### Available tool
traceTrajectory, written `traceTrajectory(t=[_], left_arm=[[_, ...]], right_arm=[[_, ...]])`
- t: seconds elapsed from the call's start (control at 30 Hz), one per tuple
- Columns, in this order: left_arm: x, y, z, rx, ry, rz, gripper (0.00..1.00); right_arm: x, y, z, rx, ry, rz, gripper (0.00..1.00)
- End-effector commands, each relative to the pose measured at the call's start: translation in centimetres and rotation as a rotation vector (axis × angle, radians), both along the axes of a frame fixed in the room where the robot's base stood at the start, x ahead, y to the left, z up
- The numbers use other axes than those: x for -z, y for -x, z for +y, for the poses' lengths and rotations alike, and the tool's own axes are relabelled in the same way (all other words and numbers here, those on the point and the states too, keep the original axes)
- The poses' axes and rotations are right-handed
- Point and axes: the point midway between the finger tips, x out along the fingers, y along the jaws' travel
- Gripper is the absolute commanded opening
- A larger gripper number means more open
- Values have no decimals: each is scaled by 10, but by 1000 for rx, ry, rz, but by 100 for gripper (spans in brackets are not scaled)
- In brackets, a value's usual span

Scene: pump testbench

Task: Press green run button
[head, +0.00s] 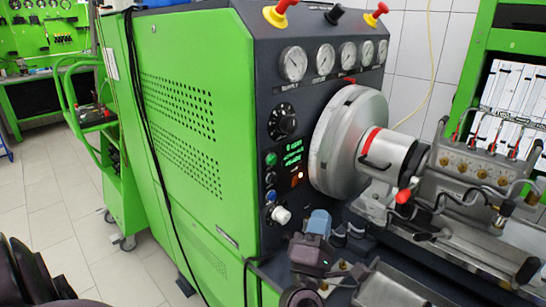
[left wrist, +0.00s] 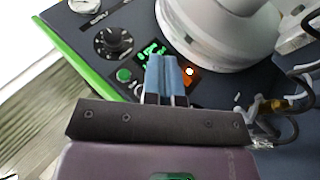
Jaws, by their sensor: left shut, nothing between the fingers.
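The green run button (head: 271,159) is a small round green button on the dark front panel of the green testbench, left of the lit green display. It also shows in the left wrist view (left wrist: 124,75), just left of my fingers and uncovered. My left gripper (head: 319,221) is shut and empty, with its blue fingers together. In the head view it is below and right of the button, apart from it. In the left wrist view the shut fingers (left wrist: 161,72) overlap part of the display. My right gripper is not in view.
A black dial (head: 283,123) sits above the button; a white knob (head: 281,214) and small buttons sit below. An orange-lit switch (head: 297,180) is to the right. The large grey chuck (head: 345,140) juts out right of the panel. Metal pipes and the bench bed lie further right.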

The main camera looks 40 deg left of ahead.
Motion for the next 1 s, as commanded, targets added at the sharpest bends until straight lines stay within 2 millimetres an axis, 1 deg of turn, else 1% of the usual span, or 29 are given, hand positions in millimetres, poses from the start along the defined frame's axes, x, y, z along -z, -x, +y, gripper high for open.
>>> traceTrajectory(t=[0.03, 0.1, 0.2, 0.3, 0.43, 0.77, 0.87, 1.0], left_arm=[[-27, -5, 3, 17, 158, -103, 0], [-48, -9, 9, 39, 355, -214, 0], [-66, -13, 15, 66, 570, -332, 0], [-74, -16, 18, 82, 705, -401, 0], [-77, -17, 20, 89, 776, -435, 0], [-76, -17, 21, 89, 778, -436, 0], [-77, -17, 24, 88, 776, -435, 0], [-77, -18, 35, 87, 774, -434, 0]], right_arm=[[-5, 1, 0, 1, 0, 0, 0], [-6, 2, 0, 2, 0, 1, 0], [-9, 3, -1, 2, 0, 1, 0], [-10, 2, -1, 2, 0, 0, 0], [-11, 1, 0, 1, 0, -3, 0], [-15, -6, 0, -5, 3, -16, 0], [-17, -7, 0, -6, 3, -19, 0], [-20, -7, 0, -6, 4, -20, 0]])
